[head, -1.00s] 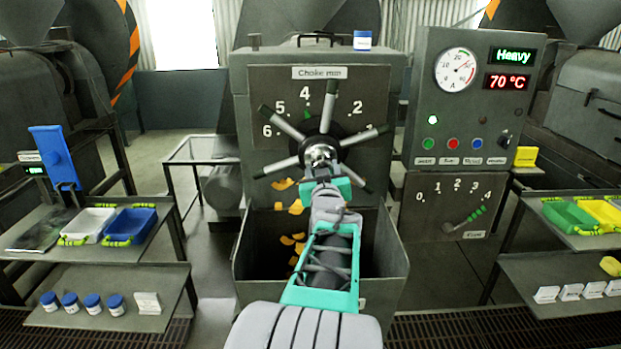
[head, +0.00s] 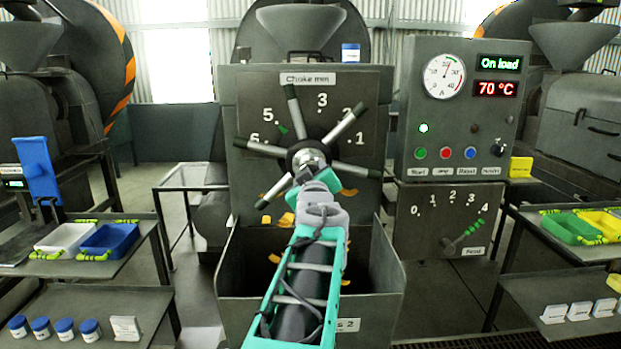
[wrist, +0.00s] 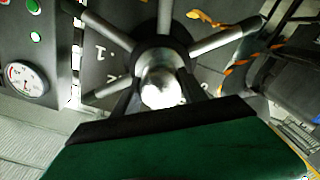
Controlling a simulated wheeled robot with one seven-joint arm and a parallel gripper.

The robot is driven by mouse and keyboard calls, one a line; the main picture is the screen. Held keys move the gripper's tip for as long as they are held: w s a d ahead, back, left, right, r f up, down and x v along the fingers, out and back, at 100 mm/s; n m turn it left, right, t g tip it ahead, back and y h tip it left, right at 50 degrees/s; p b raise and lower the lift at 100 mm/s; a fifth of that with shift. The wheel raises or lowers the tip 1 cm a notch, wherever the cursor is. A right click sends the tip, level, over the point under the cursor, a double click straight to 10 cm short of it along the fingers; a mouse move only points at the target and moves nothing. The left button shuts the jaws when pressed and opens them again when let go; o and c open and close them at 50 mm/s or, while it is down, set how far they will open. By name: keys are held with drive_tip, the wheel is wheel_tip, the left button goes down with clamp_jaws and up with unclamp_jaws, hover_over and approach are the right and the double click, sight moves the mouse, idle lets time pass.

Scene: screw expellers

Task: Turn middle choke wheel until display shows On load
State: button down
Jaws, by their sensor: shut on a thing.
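The middle choke wheel (head: 349,125) has a dark hub, a silver knob and several spokes with black grips. It stands on the press front under the "Choke mm" label (head: 307,79). My gripper (head: 308,163) is shut on the wheel's silver hub knob. In the wrist view, its fingers (wrist: 160,98) lie on either side of the knob and the spokes (wrist: 226,38) fan out beyond. A green pointer (head: 282,130) sits by the 5 on the dial; the 4 is hidden behind a spoke. The display (head: 500,62) reads "On load" in green.
The control panel (head: 409,110) at right has a round gauge (head: 444,76), a red "70 °C" readout (head: 496,89) and buttons. An open bin (head: 231,270) with orange flakes stands below my arm. Side shelves hold trays, such as the blue tray (head: 108,240).

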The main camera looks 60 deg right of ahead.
drive_tip(key=c, duration=0.6)
unclamp_jaws()
drive_tip(key=b+v, duration=0.2)
drive_tip(key=v, duration=0.5)
drive_tip(key=shift+s+a, duration=0.25)
drive_tip(key=shift+a, duration=0.1)
